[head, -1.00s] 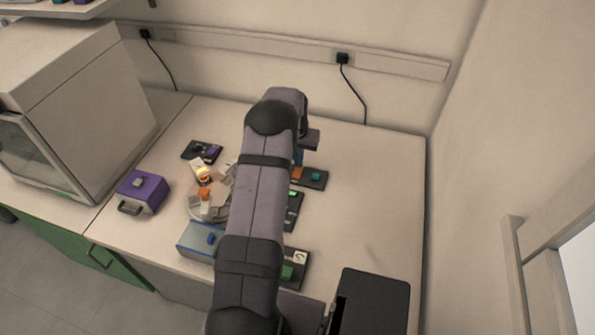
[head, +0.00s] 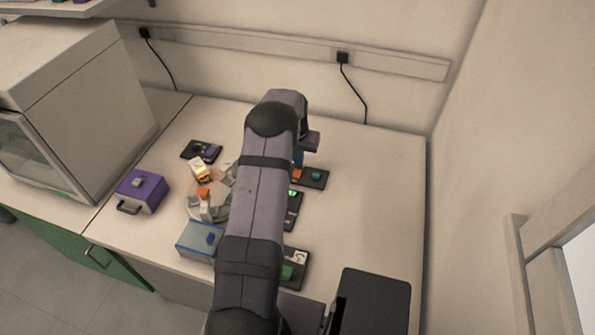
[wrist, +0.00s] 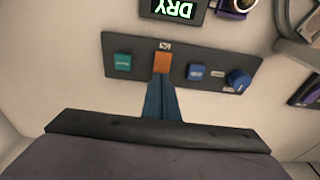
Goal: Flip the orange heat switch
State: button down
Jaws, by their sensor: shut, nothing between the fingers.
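The orange heat switch (wrist: 162,62) sits on a dark control panel (wrist: 225,62) in the wrist view, between a teal switch and a blue switch. In the head view the orange switch (head: 297,174) shows just right of my arm, with the panel (head: 322,182) partly hidden. My gripper (wrist: 163,80) is shut, its blue fingers together and empty. In the wrist view the fingertips point at the lower edge of the orange switch and overlap the panel there. I cannot tell whether they touch the switch.
On the panel are a teal switch (wrist: 122,62), a blue switch (wrist: 196,71) and a blue knob (wrist: 238,79). A display reading DRY (wrist: 173,8) lies beyond it. In the head view, a purple box (head: 142,191) and a blue-grey box (head: 200,240) stand left of my arm.

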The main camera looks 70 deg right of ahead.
jog(key=shift+f, duration=0.3)
jog(key=shift+r, duration=0.15)
notch_tip(320, 180, up, 7)
jog(key=p, duration=0.4)
dwell(0.6)
dwell(0.3)
